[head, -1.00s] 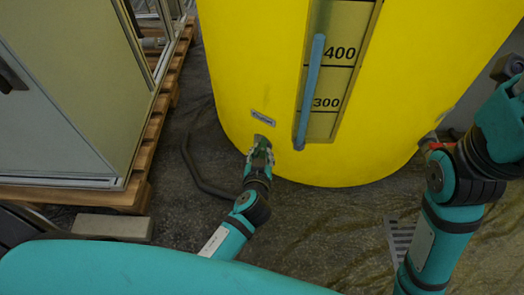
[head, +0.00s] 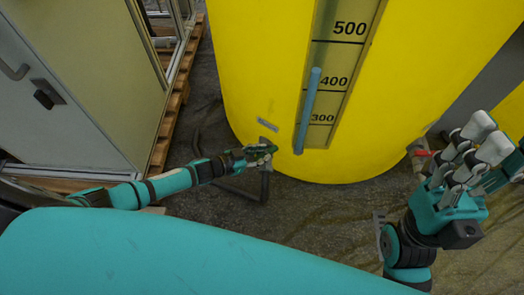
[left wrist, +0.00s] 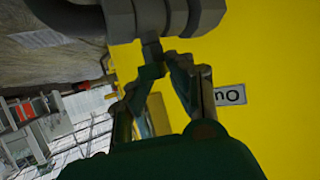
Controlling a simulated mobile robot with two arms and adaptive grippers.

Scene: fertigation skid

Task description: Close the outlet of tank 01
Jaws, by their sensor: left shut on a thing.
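The yellow tank (head: 255,65) stands ahead with a level scale and a small outlet label (head: 268,125) low on its front. The label shows partly in the left wrist view (left wrist: 230,97). My left gripper (head: 268,152) is at the outlet just below the label, its arm coming in from the left. In the left wrist view, its fingertips (left wrist: 165,63) are shut on the small valve handle (left wrist: 152,48), beside the grey valve body (left wrist: 170,18). The fingers hide much of the handle. My right gripper (head: 482,138) is raised at the right, away from the outlet; its jaw gap is unclear.
A dark hose (head: 264,186) hangs below the outlet to the floor. A cabinet (head: 75,85) on a wooden pallet (head: 170,125) stands at left. A red handle (head: 420,153) shows at the tank's right side, near my right arm. Floor before the tank is fairly clear.

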